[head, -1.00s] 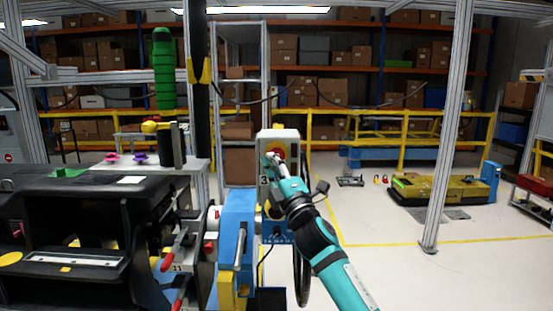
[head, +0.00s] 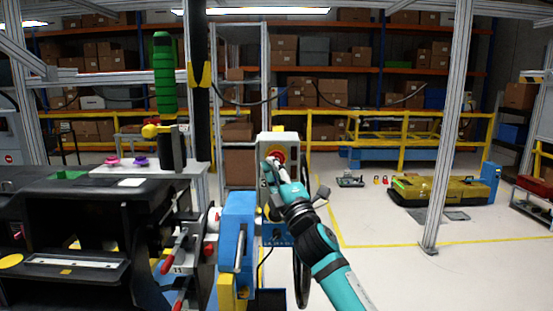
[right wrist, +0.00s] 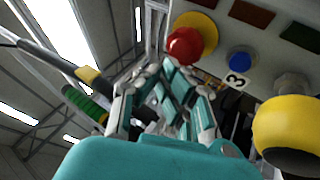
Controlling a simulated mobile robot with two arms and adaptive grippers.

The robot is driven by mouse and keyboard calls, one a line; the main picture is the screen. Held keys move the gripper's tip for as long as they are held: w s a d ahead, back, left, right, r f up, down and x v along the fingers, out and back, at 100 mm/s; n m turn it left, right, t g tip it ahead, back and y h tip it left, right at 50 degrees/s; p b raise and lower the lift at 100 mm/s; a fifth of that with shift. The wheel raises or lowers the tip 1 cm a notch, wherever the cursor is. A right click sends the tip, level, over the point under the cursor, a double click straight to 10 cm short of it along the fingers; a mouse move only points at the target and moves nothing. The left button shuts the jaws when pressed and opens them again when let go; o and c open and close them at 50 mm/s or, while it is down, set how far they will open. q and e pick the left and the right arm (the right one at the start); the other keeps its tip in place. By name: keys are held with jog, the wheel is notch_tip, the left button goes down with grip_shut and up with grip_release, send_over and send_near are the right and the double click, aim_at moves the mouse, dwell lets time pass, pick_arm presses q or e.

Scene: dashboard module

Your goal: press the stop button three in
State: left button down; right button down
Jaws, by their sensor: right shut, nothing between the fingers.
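The stop button is a red mushroom head on a yellow round base. It shows in the right wrist view (right wrist: 185,45) at upper centre and in the head view (head: 280,151) on the front of a grey control box (head: 291,138). My right gripper (head: 271,162) is at the box front, partly covering the button. In the right wrist view my right gripper (right wrist: 172,75) is shut and empty, its fingertips just below the red head. I cannot tell whether they touch it. A "3" label (right wrist: 237,79) is on the box. My left gripper is out of view.
A blue button (right wrist: 241,59) and a large yellow knob (right wrist: 286,135) sit on the same box, right of the fingers. A black dashboard module (head: 80,210) stands at left with red-handled clamps (head: 180,245).

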jog(key=s+p, duration=0.2)
jog(key=s, duration=0.3)
dwell(0.5)
dwell(0.4)
